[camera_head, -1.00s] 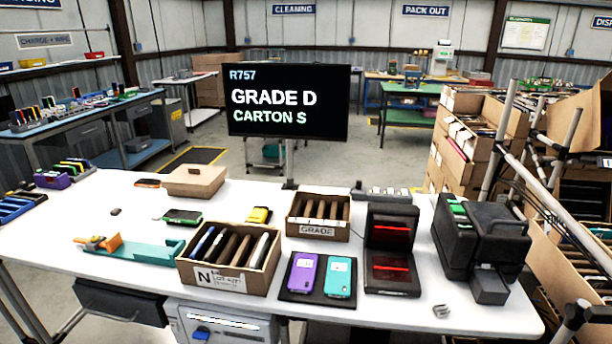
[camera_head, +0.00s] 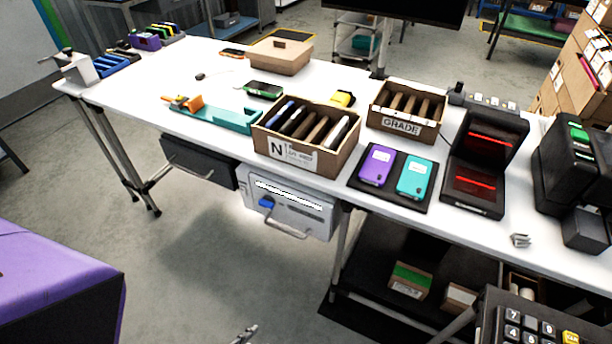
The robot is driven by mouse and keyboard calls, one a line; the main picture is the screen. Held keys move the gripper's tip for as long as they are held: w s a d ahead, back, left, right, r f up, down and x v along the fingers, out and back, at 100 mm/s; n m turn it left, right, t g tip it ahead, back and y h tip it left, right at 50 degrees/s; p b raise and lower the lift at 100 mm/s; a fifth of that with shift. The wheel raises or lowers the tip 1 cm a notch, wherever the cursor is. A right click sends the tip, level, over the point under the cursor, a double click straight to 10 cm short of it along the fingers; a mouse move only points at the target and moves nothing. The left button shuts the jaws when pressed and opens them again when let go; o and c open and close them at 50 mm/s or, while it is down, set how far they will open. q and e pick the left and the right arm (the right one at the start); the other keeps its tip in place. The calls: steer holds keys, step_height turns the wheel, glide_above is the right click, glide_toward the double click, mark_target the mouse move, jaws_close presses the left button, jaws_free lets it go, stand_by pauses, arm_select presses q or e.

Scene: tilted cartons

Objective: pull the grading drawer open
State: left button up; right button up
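Two units with bar handles hang under the front edge of the white table. One is a dark grey drawer (camera_head: 198,160). To its right is a light grey drawer-like unit (camera_head: 312,217) with a blue latch (camera_head: 266,202) and a bright strip along its top. Both look shut; I cannot read a label saying which is the grading drawer. A small grey metal tip, perhaps my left gripper (camera_head: 245,335), just enters at the bottom edge, well below and apart from both handles. Its opening cannot be made out. My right gripper is not in view.
The white table (camera_head: 130,95) carries an open carton (camera_head: 327,165), a GRADE box (camera_head: 400,125), a phone mat (camera_head: 410,205) and scanners. A purple-topped block (camera_head: 55,275) fills the lower left; a keypad (camera_head: 535,325) is lower right. The floor before the drawers looks clear.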

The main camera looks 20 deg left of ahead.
arm_select(q)
steer(key=w+a+f+m+t+b, duration=0.1)
steer(key=w+a+f+m+b, duration=0.1)
steer(key=w+a+f+b, duration=0.35)
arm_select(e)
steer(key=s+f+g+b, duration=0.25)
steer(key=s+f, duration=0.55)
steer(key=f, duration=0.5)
arm_select(q)
steer(key=m+t+b, duration=0.6)
steer(key=m+b, duration=0.2)
steer(key=m, duration=0.7)
glide_toward(280, 228)
steer(key=f+x, duration=0.1)
steer(key=x, duration=0.2)
steer(key=shift+m+h, duration=0.3)
steer(key=shift+m, duration=0.1)
steer(key=x, duration=0.3)
steer(key=b+x, duration=0.1)
steer(key=x, duration=0.3)
steer(key=shift+w+a+r, duration=0.1)
steer(key=shift+a+r, duration=0.1)
steer(key=shift+a, duration=0.05)
steer(key=shift+c, duration=0.7)
jaws_close()
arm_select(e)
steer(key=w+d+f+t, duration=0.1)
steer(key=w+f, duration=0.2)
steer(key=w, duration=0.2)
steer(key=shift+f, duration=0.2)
